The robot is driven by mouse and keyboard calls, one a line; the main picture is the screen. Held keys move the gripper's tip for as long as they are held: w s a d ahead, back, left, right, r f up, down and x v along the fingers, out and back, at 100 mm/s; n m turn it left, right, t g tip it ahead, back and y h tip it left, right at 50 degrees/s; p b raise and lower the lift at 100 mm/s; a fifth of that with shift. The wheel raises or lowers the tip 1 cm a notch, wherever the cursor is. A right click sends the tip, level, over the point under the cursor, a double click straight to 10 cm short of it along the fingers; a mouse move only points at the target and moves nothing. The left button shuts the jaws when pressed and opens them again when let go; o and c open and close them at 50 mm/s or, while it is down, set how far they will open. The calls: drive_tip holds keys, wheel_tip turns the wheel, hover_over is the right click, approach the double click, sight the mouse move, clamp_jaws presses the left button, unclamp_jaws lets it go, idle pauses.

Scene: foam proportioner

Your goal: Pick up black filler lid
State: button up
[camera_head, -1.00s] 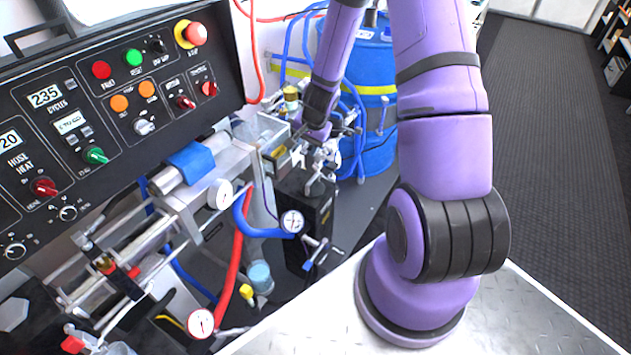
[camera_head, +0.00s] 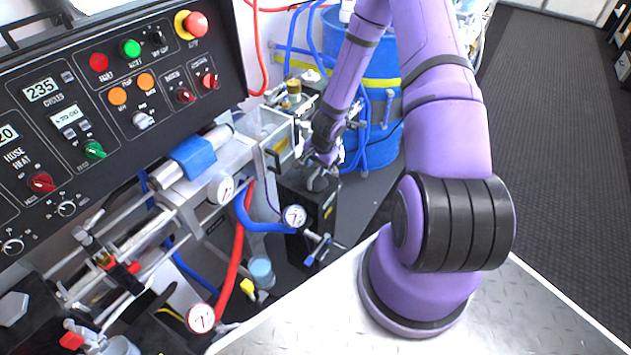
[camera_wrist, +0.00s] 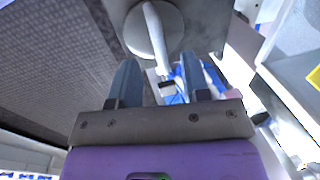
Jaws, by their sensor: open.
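My gripper (camera_head: 318,165) is over the top of a black box-shaped unit (camera_head: 308,230) in the head view, and my wrist hides part of that top. In the wrist view my gripper (camera_wrist: 158,78) is open, with two grey fingers apart and nothing clearly held between them. A round grey disc (camera_wrist: 135,38) with a white pipe-like piece (camera_wrist: 152,25) across it lies beyond the fingertips. I cannot tell whether this disc is the black filler lid. No clearly black lid is distinct in either view.
A blue drum (camera_head: 378,100) with hoses stands behind my gripper. A gauge (camera_head: 294,216), a valve handle (camera_head: 322,246) and a blue hose (camera_head: 262,229) sit close to the black unit. The control panel (camera_head: 110,100) fills the left. Open floor (camera_head: 560,150) lies right.

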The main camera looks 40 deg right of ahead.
sight(315, 174)
drive_tip(key=shift+w+a+f, duration=0.1)
drive_tip(key=shift+w+f, duration=0.15)
drive_tip(key=shift+f, duration=1.05)
drive_tip(key=shift+w+f, duration=0.2)
drive_tip(key=shift+f, duration=1.1)
clamp_jaws()
